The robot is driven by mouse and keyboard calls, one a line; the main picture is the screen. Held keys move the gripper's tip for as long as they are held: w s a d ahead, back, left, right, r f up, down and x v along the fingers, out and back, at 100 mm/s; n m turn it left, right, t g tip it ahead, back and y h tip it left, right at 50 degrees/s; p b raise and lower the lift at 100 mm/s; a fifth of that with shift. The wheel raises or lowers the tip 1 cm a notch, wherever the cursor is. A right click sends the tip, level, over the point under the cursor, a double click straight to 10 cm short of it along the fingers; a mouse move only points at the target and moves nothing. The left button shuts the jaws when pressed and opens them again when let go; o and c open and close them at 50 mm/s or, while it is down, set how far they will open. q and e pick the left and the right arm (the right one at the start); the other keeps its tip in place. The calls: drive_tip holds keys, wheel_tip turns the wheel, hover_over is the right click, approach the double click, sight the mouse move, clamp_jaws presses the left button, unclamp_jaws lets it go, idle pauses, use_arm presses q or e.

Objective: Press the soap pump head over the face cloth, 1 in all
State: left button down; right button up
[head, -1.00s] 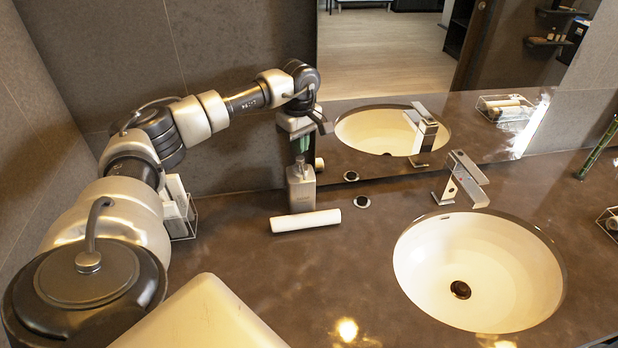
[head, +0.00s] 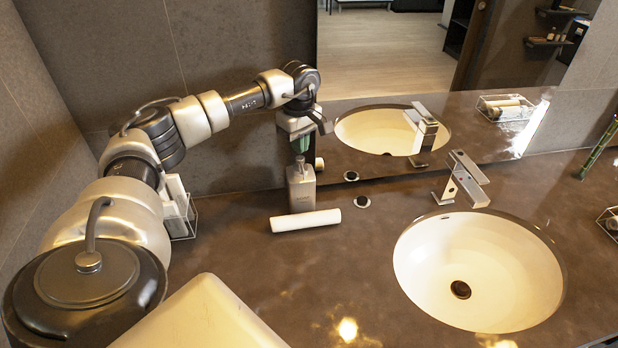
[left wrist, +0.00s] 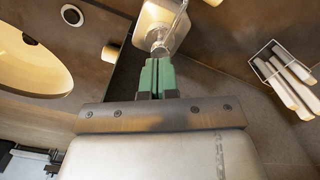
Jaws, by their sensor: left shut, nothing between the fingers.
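The grey soap bottle (head: 301,190) stands upright on the counter near the mirror, with its pump head (head: 300,160) on top. A white rolled cloth (head: 305,220), which looks like the face cloth, lies just in front of the bottle. My left gripper (head: 301,147) is shut and empty, its green fingertips pointing down right above the pump head. In the left wrist view the shut fingertips (left wrist: 157,62) line up with the pump head (left wrist: 160,46) and the bottle (left wrist: 159,20). I cannot tell whether they touch it. My right gripper is not in view.
A wire rack (head: 190,220) with white items stands left of the bottle, near my left arm. A round sink (head: 480,235) and a metal faucet (head: 462,180) are to the right. A small round item (head: 362,201) lies beside the cloth. The mirror (head: 400,95) rises behind.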

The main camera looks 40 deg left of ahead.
sight(300, 158)
use_arm(q)
drive_tip(key=shift+f+b, duration=1.1)
drive_tip(key=shift+f, duration=0.75)
drive_tip(key=shift+d+r, duration=0.1)
drive_tip(key=shift+r, duration=0.05)
drive_tip(key=shift+r+p, duration=1.35)
drive_tip(key=shift+r, duration=0.35)
wheel_tip(300, 158, up, 6)
drive_tip(key=p, duration=0.4)
